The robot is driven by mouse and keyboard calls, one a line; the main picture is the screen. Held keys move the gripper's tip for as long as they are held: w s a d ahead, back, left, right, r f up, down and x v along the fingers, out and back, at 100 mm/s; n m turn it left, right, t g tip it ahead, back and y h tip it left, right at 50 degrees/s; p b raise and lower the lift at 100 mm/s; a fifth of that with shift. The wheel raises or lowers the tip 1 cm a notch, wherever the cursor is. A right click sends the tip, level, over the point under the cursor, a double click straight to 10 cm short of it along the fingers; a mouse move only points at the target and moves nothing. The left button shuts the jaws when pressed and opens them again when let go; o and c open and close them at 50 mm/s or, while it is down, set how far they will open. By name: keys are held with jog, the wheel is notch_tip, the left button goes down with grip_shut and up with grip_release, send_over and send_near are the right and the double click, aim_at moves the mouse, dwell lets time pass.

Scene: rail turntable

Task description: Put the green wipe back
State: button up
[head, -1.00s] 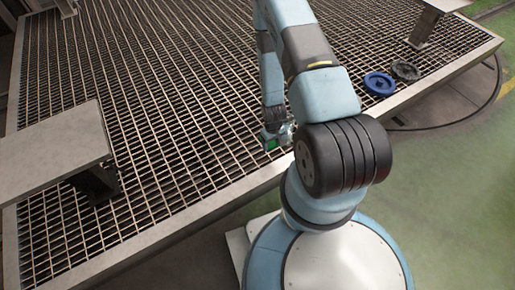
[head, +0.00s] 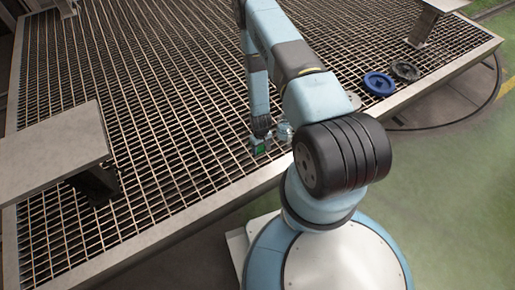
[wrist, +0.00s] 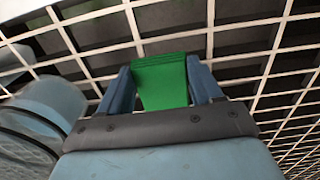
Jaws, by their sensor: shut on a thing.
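The green wipe (wrist: 161,82) is between the two blue fingers of my gripper (wrist: 162,88) in the wrist view, and the fingers are shut on it. In the head view the wipe is a small green patch (head: 260,149) at the end of my gripper (head: 259,144). My gripper is over the metal grating (head: 170,110), near its front edge. I cannot tell how high above the bars the wipe is. My arm and fingers hide parts of it.
A grey plate on a post (head: 52,150) stands at the left, and another one (head: 428,20) at the top right. A blue round part (head: 379,83) and a dark round part (head: 405,70) lie at the right on the grating's edge. The grating's middle is clear.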

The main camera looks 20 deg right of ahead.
jog(key=o, duration=0.9)
jog(key=shift+o, duration=0.2)
